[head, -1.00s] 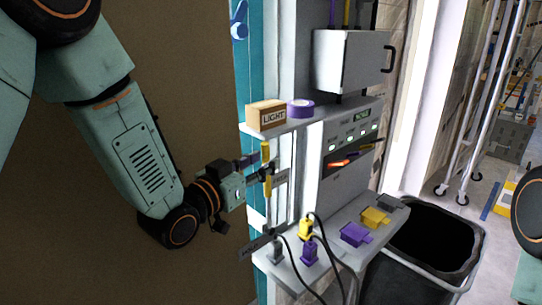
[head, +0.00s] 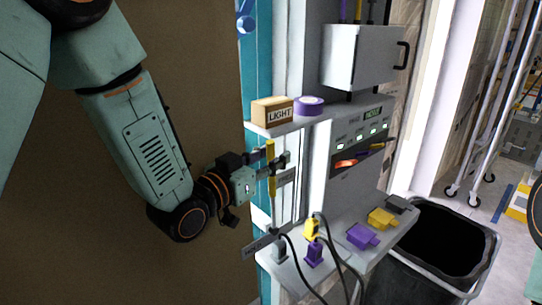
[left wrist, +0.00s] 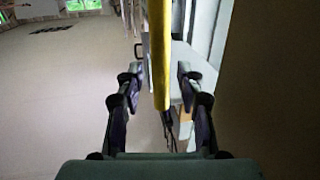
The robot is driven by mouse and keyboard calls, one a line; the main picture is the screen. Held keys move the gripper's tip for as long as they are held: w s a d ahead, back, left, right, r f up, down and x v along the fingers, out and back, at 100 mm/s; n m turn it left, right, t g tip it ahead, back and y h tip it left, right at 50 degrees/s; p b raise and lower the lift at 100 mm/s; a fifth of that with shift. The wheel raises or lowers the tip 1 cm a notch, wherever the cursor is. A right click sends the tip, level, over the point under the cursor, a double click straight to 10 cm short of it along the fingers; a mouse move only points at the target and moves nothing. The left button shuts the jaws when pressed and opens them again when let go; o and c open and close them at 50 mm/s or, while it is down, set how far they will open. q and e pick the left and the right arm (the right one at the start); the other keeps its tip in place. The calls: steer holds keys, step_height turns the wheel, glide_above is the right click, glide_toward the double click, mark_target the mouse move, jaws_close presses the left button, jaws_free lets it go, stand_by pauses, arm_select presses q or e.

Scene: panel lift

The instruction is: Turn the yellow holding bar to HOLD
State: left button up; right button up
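The yellow holding bar (head: 271,180) stands upright beside the grey post left of the shelves in the head view. My left gripper (head: 275,163) is at its upper part, with finger parts showing on both sides of it. In the left wrist view the bar (left wrist: 160,45) runs down between the two spread fingers of my left gripper (left wrist: 157,82), with a gap on each side. I cannot tell how deep it sits between them. Small grey label plates (head: 286,177) are by the bar; their words are too small to read. My right gripper is out of view.
A LIGHT box (head: 272,112) and a purple tape roll (head: 308,106) sit on the upper shelf just above my left gripper. Yellow and purple plugs with black cables (head: 313,252) stand on the lower shelf. A black bin (head: 440,240) is at the right.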

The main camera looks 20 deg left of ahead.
arm_select(q)
steer(key=shift+c, duration=0.7)
steer(key=shift+w+d+f, duration=0.1)
steer(key=shift+w+f, duration=0.1)
steer(key=shift+w, duration=0.2)
steer(key=c, duration=0.5)
jaws_close()
steer(key=shift+s+r, duration=0.1)
steer(key=shift+s, duration=0.05)
